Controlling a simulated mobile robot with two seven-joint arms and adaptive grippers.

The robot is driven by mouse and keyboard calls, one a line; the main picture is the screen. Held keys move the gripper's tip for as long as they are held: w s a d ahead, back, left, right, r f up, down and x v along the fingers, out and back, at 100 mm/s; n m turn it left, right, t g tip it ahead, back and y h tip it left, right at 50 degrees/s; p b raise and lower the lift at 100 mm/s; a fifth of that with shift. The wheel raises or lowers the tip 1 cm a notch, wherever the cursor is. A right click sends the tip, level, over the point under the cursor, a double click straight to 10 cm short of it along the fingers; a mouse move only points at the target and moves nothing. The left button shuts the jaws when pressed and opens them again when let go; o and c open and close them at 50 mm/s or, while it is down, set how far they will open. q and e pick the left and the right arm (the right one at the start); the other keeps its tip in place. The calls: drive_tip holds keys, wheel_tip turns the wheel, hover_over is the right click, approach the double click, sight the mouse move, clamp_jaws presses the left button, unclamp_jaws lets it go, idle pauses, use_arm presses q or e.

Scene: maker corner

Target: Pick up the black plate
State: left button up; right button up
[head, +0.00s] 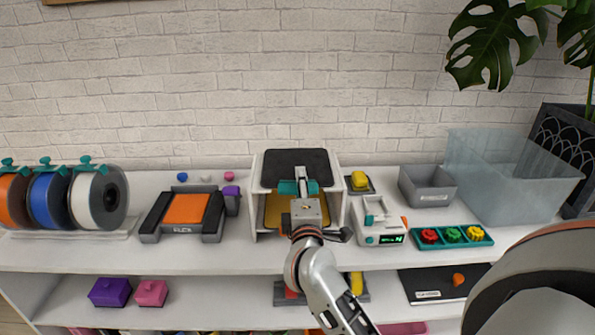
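A black plate (284,160) with rounded corners lies at the top of the white printer-like box in the middle of the worktop. A gold plate (275,210) shows lower inside that box. One arm, which I take to be my right, comes up from the bottom. Its gripper (301,178) is in front of the box and overlaps the black plate's front edge in the picture. I cannot tell whether it touches the plate or whether its fingers are open or shut. A teal part (287,187) shows beside the gripper. My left gripper is out of view.
Filament spools (98,198) and an orange-topped device (185,209) stand left of the white box (335,205). A small device (380,222), a tray of knobs (487,240), a grey bin (425,186) and a clear bin (510,180) stand right. A dark panel (415,280) lies on the shelf below.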

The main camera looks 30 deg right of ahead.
clamp_jaws()
drive_tip(key=shift+r, duration=0.15)
wheel_tip(320, 180, up, 20)
drive_tip(key=p, duration=0.3)
idle(0.5)
